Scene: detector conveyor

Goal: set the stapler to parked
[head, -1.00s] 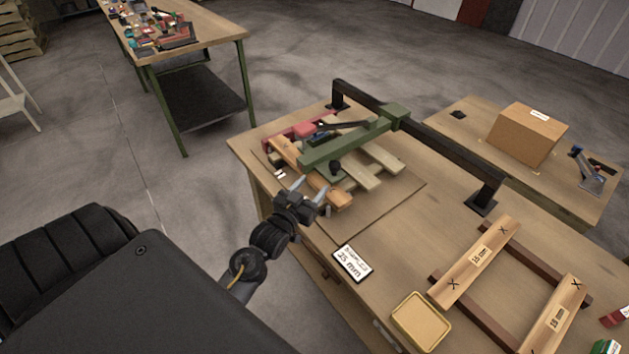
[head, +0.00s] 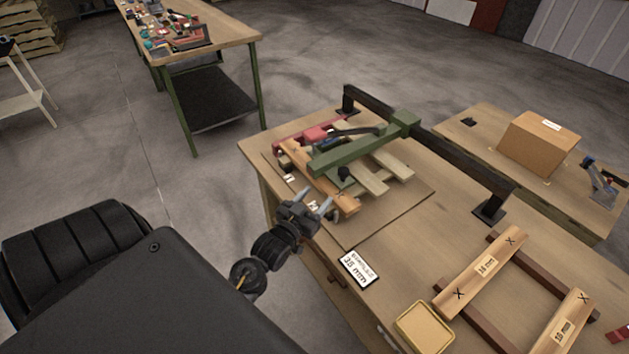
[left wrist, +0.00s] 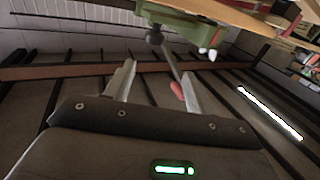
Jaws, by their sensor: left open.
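A green arm (head: 355,152) reaches from a dark rail over wooden slats (head: 360,177) on a board; a black knob (head: 344,173) hangs near its free end. A red part (head: 315,134) and dark bars lie behind it. I cannot tell for certain which of these is the stapler. My left gripper (head: 314,198) is open beside the board's near left edge, below the knob in the picture, apart from it. The left wrist view shows the knob (left wrist: 155,36) under the green arm (left wrist: 180,22), beyond my open fingers (left wrist: 158,86). My right gripper is out of view.
A sign marked 35 mm (head: 358,267) and a yellow tray (head: 425,327) lie on the bench's near side. Labelled wooden pieces (head: 480,272) lie at right. A cardboard box (head: 538,143) and a blue-grey tool (head: 600,180) are on the right table. The dark rail (head: 465,155) crosses the bench.

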